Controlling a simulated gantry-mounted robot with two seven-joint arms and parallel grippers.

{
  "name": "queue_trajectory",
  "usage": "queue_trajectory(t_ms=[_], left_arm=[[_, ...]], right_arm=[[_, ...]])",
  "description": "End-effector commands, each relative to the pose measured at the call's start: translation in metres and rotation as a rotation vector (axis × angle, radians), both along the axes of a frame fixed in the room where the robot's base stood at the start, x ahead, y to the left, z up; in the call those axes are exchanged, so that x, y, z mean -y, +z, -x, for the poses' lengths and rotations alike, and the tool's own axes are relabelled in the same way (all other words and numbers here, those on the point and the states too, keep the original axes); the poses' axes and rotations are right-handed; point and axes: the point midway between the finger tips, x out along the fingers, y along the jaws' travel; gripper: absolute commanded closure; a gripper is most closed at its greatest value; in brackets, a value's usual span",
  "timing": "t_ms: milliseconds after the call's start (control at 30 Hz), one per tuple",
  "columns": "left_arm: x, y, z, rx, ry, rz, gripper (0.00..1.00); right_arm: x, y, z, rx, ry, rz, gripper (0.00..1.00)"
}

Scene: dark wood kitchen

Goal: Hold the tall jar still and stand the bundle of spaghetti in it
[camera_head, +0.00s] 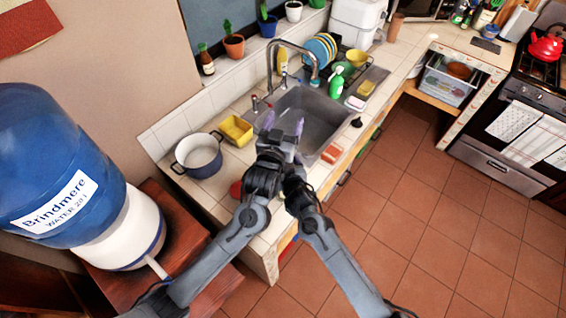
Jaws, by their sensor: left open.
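I cannot make out the tall jar or the bundle of spaghetti in this view. My left gripper (283,123) is over the near part of the sink, with its two purple fingertips spread apart and nothing visible between them. My right arm reaches up beside the left one over the counter edge. Its gripper is hidden behind my left wrist.
A steel sink (325,112) with a tall faucet lies ahead. A blue-white pot (198,158) and a yellow container (235,130) stand left of it. A dish rack with plates (320,50) is behind. A water dispenser (70,170) stands at left.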

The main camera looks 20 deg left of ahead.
Motion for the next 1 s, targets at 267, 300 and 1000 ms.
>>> queue_trajectory(t_ms=[267, 300, 1000], left_arm=[[0.001, -0.001, 0.009, -0.002, -0.001, 0.0, 0.26], [0.002, -0.001, 0.013, -0.002, -0.002, 0.0, 0.26], [0.011, 0.0, 0.115, 0.0, -0.001, 0.0, 0.26]], right_arm=[[0.0, 0.0, 0.0, 0.0, 0.0, 0.0, 0.58], [0.0, 0.0, 0.0, 0.0, 0.0, 0.0, 0.58], [0.0, 0.0, 0.0, 0.0, 0.0, 0.0, 0.58]])
